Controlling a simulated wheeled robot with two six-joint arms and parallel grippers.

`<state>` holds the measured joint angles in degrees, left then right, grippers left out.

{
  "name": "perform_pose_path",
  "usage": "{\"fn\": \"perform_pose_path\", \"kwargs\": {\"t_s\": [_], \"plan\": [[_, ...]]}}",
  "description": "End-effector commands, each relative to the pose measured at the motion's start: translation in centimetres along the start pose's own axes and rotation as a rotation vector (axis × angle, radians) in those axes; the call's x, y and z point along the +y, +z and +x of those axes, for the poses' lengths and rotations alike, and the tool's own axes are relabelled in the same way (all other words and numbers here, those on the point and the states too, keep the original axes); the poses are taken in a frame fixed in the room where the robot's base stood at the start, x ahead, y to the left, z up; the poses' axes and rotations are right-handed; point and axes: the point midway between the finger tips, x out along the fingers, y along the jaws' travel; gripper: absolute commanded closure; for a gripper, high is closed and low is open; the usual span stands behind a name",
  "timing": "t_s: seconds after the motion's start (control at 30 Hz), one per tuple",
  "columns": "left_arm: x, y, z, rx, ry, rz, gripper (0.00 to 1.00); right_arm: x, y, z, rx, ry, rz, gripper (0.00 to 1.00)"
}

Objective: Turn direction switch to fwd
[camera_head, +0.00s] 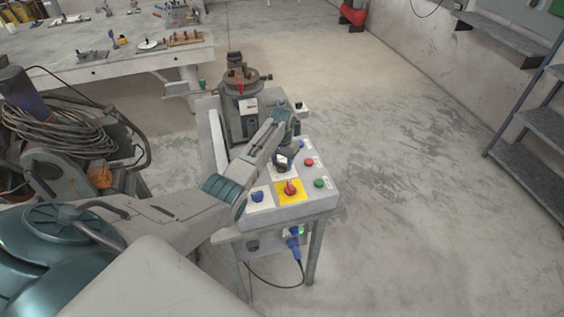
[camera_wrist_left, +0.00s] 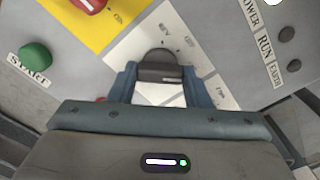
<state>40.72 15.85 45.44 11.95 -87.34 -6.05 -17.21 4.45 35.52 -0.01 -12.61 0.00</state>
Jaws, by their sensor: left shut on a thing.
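The direction switch (camera_wrist_left: 160,70) is a dark knob on a white plate (camera_wrist_left: 137,45) of the control panel, seen in the left wrist view. Small lettering stands around the knob, too blurred to read surely. My left gripper (camera_wrist_left: 160,82) has its two blue-grey fingers on either side of the knob and is shut on it. In the head view my left gripper (camera_head: 284,160) reaches down to the panel and partly hides the switch. The knob's lower part and its exact pointing direction are hard to make out. My right gripper does not show.
The panel (camera_head: 315,205) also carries a red switch on a yellow plate (camera_head: 280,198), a blue knob (camera_head: 257,196), a red button (camera_head: 308,162) and a green button (camera_head: 319,183). The positioner (camera_head: 241,85) stands behind. A cable coil (camera_head: 50,130) is at left.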

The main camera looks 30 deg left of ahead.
Motion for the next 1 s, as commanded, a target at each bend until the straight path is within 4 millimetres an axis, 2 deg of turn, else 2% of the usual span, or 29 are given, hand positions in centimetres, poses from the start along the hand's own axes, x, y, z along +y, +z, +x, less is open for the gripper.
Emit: {"fn": "perform_pose_path", "kwargs": {"t_s": [0.53,0.57,0.63,0.67,1.0], "plan": [[-0.03,-0.11,-0.17,0.003,0.0,0.026,0.79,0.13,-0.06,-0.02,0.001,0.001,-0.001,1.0],[-0.03,-0.11,-0.17,0.003,0.0,0.026,0.5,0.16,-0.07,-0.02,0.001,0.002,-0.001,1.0],[-0.03,-0.1,-0.16,0.003,0.0,0.025,0.36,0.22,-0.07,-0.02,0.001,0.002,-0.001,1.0],[-0.03,-0.09,-0.14,0.002,0.0,0.025,0.34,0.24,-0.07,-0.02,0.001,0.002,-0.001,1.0],[-0.03,-0.08,-0.37,0.002,0.0,0.024,0.34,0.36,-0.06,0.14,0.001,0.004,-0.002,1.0]]}}
